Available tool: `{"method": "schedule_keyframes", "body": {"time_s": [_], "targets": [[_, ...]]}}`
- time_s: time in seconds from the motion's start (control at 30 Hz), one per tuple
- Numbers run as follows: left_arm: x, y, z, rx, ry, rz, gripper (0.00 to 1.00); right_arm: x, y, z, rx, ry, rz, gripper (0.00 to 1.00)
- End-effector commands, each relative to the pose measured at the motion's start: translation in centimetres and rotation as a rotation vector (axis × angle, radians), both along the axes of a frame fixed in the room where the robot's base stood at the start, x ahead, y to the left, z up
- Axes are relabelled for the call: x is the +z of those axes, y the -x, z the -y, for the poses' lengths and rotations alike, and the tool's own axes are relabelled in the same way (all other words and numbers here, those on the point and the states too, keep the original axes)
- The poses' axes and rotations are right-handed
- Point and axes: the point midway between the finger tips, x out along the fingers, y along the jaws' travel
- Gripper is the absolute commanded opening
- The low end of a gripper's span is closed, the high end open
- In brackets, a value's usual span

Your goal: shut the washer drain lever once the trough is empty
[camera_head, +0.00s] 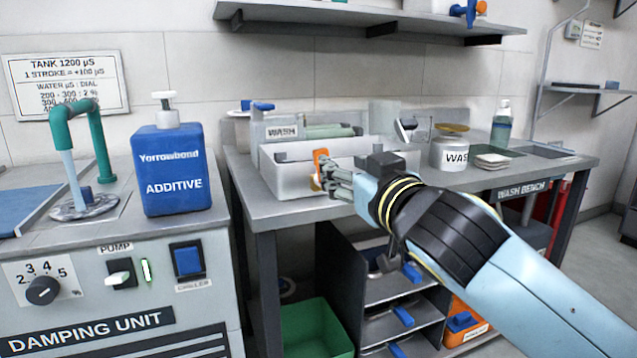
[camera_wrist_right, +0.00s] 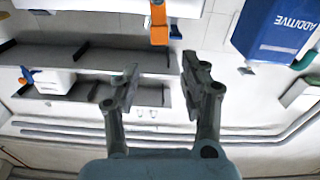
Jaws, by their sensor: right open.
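In the wrist view the orange lever (camera_wrist_right: 158,22) is at the top, beyond the fingertips. My right gripper (camera_wrist_right: 158,76) is open with nothing between its fingers. I cannot tell whether it touches the lever. The trough's floor is largely hidden by its front wall. My left gripper is out of view.
The bench (camera_head: 243,192) also carries a white WASH tub (camera_head: 450,153) and a bottle (camera_head: 501,128) to the right. A blue additive jug (camera_head: 172,165) stands on the damping unit at left. A green bin (camera_head: 315,328) and dark shelves (camera_head: 395,292) are below the bench.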

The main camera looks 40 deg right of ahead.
Motion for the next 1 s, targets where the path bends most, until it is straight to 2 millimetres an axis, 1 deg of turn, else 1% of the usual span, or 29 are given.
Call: {"method": "schedule_keyframes", "body": {"time_s": [0.03, 0.17, 0.27, 0.33, 0.5, 0.63, 0.8, 1.0], "targets": [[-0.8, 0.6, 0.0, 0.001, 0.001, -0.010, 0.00, -1.2, -0.2, 0.1, 0.000, 0.004, -0.008, 0.44], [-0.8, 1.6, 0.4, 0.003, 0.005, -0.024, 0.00, -1.0, -1.1, 0.3, 0.002, 0.006, -0.005, 0.44], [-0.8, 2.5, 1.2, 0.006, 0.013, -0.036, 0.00, -0.8, -2.7, 0.7, 0.001, 0.005, -0.003, 0.44], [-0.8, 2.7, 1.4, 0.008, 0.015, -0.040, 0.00, -0.9, -4.0, 1.0, 0.001, 0.006, -0.005, 0.44], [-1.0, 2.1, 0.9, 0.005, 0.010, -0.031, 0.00, -1.0, -7.4, 1.8, 0.001, 0.006, -0.006, 0.44], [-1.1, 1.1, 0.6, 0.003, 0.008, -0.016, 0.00, -1.0, -9.3, 2.3, 0.002, 0.006, -0.007, 0.44], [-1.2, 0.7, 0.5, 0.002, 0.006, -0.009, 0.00, -1.1, -10.6, 2.6, 0.002, 0.005, -0.009, 0.44], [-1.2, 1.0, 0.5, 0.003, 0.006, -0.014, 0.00, -1.1, -10.8, 2.6, 0.003, 0.005, -0.009, 0.44]]}}
